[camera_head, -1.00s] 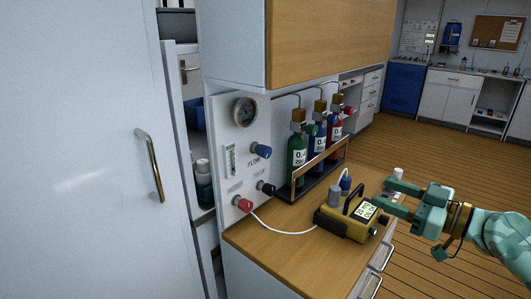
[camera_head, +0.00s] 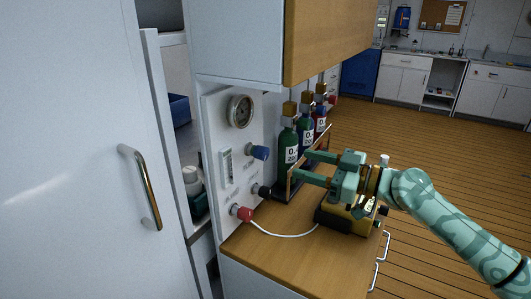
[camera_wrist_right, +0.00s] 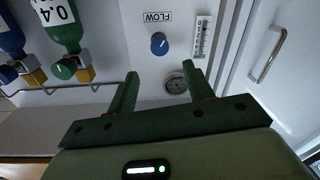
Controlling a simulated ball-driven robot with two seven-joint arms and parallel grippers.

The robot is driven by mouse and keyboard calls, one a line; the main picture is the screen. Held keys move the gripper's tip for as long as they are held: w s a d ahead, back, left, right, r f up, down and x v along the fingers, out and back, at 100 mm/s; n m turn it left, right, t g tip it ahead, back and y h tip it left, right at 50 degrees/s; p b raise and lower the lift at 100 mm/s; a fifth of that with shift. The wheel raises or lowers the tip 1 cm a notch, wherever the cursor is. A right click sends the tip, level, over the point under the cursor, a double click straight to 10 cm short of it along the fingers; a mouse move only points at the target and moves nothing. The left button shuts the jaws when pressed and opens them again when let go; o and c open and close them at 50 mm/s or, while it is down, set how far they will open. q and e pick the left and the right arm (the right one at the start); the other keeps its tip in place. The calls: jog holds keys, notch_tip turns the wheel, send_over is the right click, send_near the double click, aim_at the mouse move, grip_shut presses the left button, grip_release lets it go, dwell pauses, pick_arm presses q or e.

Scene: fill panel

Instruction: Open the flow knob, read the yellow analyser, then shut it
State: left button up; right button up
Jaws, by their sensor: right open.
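The blue flow knob (camera_head: 258,152) sits on the white panel (camera_head: 226,130), right of the flow meter tube (camera_head: 226,167) and below the round gauge (camera_head: 240,111). In the right wrist view the knob (camera_wrist_right: 158,44) appears beyond the fingers, beside an upside-down FLOW label. My right gripper (camera_head: 299,165) is open and empty, its fingers pointing at the panel, apart from the knob. The yellow analyser (camera_head: 343,217) stands on the wooden counter behind my right gripper and wrist, which hide its display. My left gripper is not in view.
Gas bottles (camera_head: 288,145) stand in a rack right of the panel, close to my right fingers. A red connector (camera_head: 242,213) with a white hose and a black one (camera_head: 262,191) stick out lower on the panel. A cabinet (camera_head: 240,40) overhangs above.

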aim_at(266, 153)
jog(key=x, duration=1)
jog(key=shift+w+a, duration=0.15)
jog(key=shift+a, duration=0.1)
jog(key=c, duration=1)
